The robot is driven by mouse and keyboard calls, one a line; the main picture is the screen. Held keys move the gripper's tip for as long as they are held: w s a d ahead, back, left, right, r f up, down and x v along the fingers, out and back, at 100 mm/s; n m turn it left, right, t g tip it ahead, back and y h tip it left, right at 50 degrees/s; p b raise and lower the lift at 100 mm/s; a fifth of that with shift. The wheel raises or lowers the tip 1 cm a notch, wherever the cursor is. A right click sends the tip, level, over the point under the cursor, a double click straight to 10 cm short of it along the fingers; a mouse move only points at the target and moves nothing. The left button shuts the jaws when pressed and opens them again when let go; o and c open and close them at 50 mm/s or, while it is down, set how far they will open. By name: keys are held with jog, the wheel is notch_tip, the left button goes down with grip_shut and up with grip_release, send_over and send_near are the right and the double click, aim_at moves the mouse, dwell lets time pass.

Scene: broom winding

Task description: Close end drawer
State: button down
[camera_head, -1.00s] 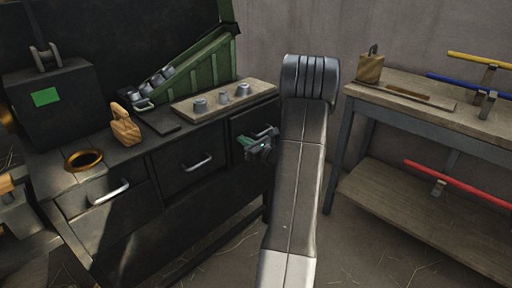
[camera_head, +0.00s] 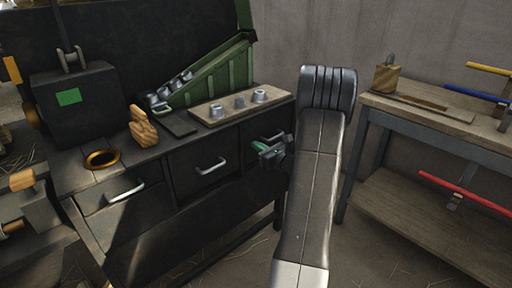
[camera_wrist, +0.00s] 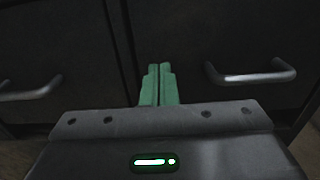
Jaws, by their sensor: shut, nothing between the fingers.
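The end drawer (camera_head: 258,128) is the rightmost of the dark drawers in the bench front. Its front looks about level with the bench face, but my gripper partly covers it, so I cannot tell if a small gap is left. My gripper (camera_head: 270,148) is in front of this drawer, with its green fingers together and empty. In the wrist view the shut fingers (camera_wrist: 159,85) point at the dark drawer fronts, just right of a vertical seam. A metal handle (camera_wrist: 252,75) lies to their right, apart from them. Whether the fingertips touch the front is unclear.
The middle drawer (camera_head: 205,170) and left drawer (camera_head: 112,195) have metal handles. The bench top holds a wooden board (camera_head: 240,103) with metal pieces, a green sloped rack (camera_head: 215,78), a wooden piece (camera_head: 143,127) and a brass ring (camera_head: 102,159). A wooden table (camera_head: 430,112) stands right.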

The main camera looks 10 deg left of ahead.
jog(key=p+v, duration=0.1)
jog(key=v, duration=1.1)
jog(key=shift+p, duration=0.35)
jog(key=shift+d+f, duration=0.1)
jog(key=shift+d, duration=0.05)
jog(key=b+x, duration=0.1)
jog(key=x, duration=1.2)
jog(key=shift+w+b, duration=0.1)
jog(key=shift+b, duration=0.2)
